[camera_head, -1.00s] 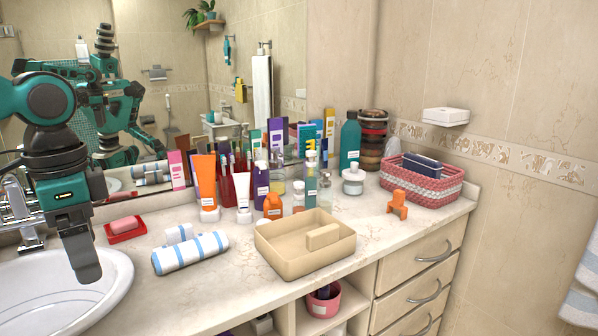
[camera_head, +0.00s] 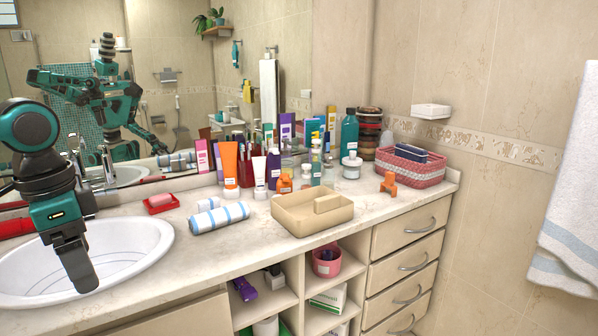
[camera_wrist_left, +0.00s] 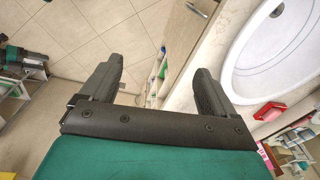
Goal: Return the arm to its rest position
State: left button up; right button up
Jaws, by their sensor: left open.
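My left gripper (camera_head: 80,270) is over the white sink basin (camera_head: 130,245) at the left of the head view, fingers pointing down. In the left wrist view its two fingers (camera_wrist_left: 155,85) stand wide apart with nothing between them. The left arm comes in from the left edge, with its teal wrist above the gripper. My right gripper does not show directly.
The counter (camera_head: 190,270) holds a striped rolled towel (camera_head: 219,217), a beige tray (camera_head: 312,222), a red soap dish (camera_head: 162,209), several bottles and tubes, and a pink basket (camera_head: 410,174). Shelves and drawers (camera_head: 410,238) lie below. A towel (camera_head: 572,190) hangs right.

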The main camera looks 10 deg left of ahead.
pick_arm(q)
jog(key=a+f+n+t, duration=0.1)
jog(key=a+f, duration=0.3)
jog(key=f, duration=0.4)
jog(key=a+f+n+t, duration=0.2)
jog(key=a+f, duration=0.2)
jog(key=f, duration=0.4)
jog(key=s+d+f+n+t+h, duration=0.1)
jog(key=s+f, duration=0.1)
jog(key=f, duration=0.5)
jog(key=s+d+f+t, duration=0.1)
jog(key=s+d+f, duration=0.1)
jog(key=f, duration=0.4)
jog(key=s+d+f+n+t, duration=0.15)
jog(key=s+d+f, duration=0.25)
jog(key=d+f, duration=0.55)
jog(key=d+r+t, duration=0.2)
jog(key=d+t, duration=0.1)
jog(key=d, duration=1.1)
jog(key=shift+s+d+h, duration=0.15)
jog(key=shift+s+h, duration=0.15)
jog(key=shift+h, duration=0.1)
